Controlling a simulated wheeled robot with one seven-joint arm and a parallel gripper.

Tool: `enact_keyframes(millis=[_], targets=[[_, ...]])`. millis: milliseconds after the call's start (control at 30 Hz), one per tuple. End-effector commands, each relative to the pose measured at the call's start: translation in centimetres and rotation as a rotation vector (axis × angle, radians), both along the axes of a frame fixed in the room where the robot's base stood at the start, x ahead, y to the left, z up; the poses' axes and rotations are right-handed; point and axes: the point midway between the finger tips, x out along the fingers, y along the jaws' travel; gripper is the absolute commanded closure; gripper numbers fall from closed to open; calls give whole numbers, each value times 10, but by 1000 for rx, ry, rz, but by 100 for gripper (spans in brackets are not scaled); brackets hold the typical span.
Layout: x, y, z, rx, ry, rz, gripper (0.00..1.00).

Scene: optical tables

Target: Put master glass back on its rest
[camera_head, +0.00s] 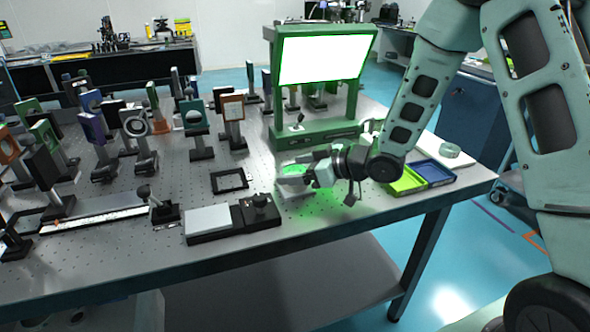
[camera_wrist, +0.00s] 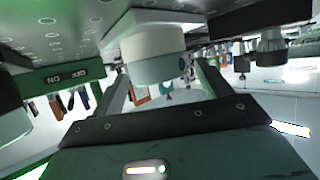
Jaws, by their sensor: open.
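My gripper (camera_head: 306,178) reaches in from the right, low over the front right part of the optical table (camera_head: 340,214). Its two fingers stand apart in the wrist view (camera_wrist: 160,88). A pale round piece with a green-lit top (camera_head: 291,170) sits at the fingertips; in the wrist view a white cylinder (camera_wrist: 152,50) shows between and beyond the fingers, near the tabletop. I cannot tell whether the fingers touch it, or whether it is the master glass or its rest. A clear round disc (camera_head: 448,150) lies on a white board at the table's right end.
A green frame with a bright panel (camera_head: 325,60) stands behind my gripper. Green (camera_head: 404,180) and blue (camera_head: 434,172) trays lie to its right. A black square frame (camera_head: 229,181) and a black-and-grey device (camera_head: 232,219) lie left. Several upright optic mounts crowd the left.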

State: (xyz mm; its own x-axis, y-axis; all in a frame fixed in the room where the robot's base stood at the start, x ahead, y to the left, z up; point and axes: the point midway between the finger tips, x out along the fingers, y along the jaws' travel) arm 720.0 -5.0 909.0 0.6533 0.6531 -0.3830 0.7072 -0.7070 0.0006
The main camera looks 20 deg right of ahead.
Motion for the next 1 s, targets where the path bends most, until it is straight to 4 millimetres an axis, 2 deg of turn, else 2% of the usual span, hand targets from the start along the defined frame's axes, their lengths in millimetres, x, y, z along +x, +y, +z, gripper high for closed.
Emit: enact_keyframes(millis=[333, 600, 833, 1000], targets=[[-46, -48, 28, -2, -2, -6, 23], [-70, -71, 41, -1, -1, -3, 23], [-72, -70, 43, -20, 6, -6, 23], [-67, -45, 40, -172, 67, -63, 23]])
